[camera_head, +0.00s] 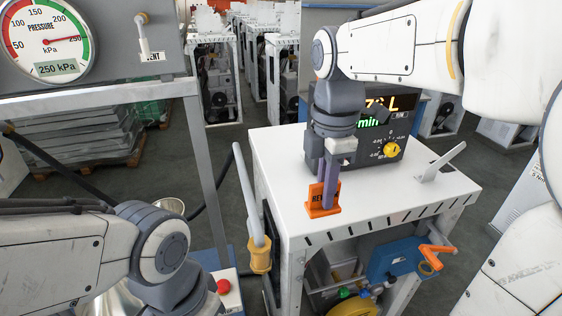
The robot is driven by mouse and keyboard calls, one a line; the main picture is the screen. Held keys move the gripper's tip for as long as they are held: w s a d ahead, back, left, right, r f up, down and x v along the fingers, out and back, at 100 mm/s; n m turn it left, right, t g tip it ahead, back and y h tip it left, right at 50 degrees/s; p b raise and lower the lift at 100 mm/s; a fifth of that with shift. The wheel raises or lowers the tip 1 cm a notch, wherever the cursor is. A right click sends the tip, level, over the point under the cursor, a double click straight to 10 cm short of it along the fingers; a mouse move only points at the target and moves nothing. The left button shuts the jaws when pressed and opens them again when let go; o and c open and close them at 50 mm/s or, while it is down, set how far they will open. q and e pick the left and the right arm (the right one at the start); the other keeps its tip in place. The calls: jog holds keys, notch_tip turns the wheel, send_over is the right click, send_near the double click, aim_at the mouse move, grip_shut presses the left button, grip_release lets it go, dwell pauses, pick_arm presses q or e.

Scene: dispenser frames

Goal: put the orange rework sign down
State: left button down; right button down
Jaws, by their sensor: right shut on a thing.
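The orange rework sign (316,207) is at the front left of the white top of the dispenser frame (410,205). It is upright, with dark lettering partly covered by a finger. My right gripper (329,180) points down from above and is shut on the sign. The sign's foot appears to be at the white top, but I cannot tell whether it bears on it. My left arm comes in at the lower left; its gripper fingers are not visible.
A black display unit with a yellow knob (392,149) stands behind the gripper. A grey angled bracket (440,163) is on the right of the top. A pressure gauge (45,40) is at the upper left.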

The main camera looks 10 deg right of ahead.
jog(key=w+f, duration=0.1)
jog(key=w, duration=0.1)
jog(key=w+f+p, duration=0.1)
jog(key=w, duration=0.1)
jog(key=w+f, duration=0.1)
jog(key=w, duration=0.1)
jog(key=shift+w+d+f+p, duration=0.15)
jog(key=shift+d+f+p, duration=0.2)
jog(key=shift+d+p, duration=0.05)
notch_tip(320, 180, down, 3)
jog(key=shift+f+p, duration=0.1)
jog(key=shift+p, duration=0.4)
jog(key=shift+f, duration=0.45)
jog(key=shift+f, duration=0.15)
jog(key=shift+f, duration=0.1)
jog(key=c, duration=0.9)
grip_release()
